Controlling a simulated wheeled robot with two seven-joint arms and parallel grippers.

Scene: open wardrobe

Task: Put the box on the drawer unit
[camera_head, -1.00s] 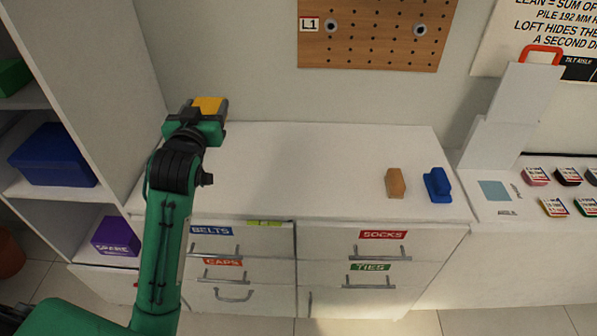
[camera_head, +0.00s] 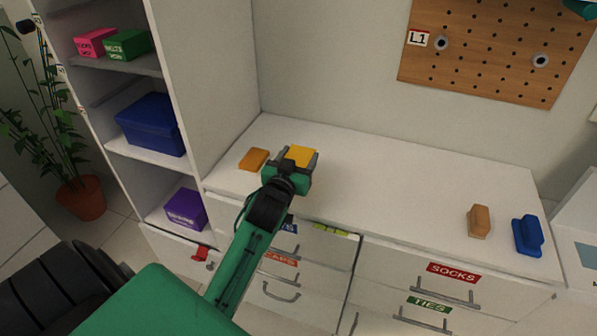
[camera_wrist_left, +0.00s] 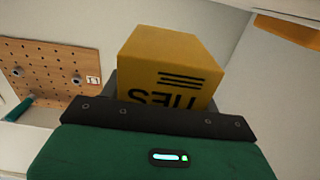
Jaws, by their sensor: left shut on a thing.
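My left gripper (camera_head: 299,166) is shut on a yellow box (camera_head: 299,154). In the left wrist view, the box (camera_wrist_left: 172,60) sits between the jaws, with upside-down dark lettering and stripes on its face. In the head view, the gripper and box are over the left part of the white top of the drawer unit (camera_head: 400,190). I cannot tell whether the box touches the top; its underside is hidden by the gripper. My right gripper is not in view.
An orange block (camera_head: 253,159) lies just left of the held box. A tan block (camera_head: 479,221) and a blue block (camera_head: 528,236) stand at the right end. The middle of the top is clear. A tall shelf (camera_head: 210,90) rises at the left.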

